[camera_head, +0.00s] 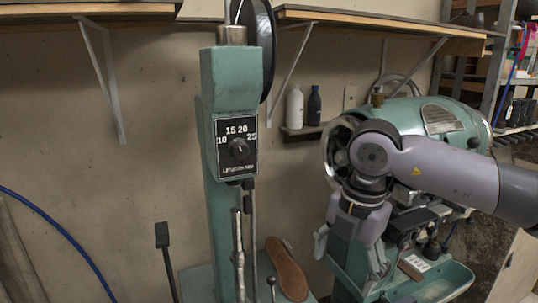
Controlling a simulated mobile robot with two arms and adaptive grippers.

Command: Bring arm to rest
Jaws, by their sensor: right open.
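My right arm comes in from the right edge, and its gripper (347,254) points downward in front of the green machine (440,118) on the right. The gripper's fingers are spread apart, and I see nothing held between them. Part of the machine is hidden behind my arm and gripper. My left gripper is not in the head view.
A green sole stitcher (228,82) with a numbered dial (237,147) stands in the middle. A brown shoe sole (286,269) leans at its base. A black-topped lever (162,236) stands left. Two bottles (295,107) sit on a small wall shelf. Wooden shelves (380,20) run above.

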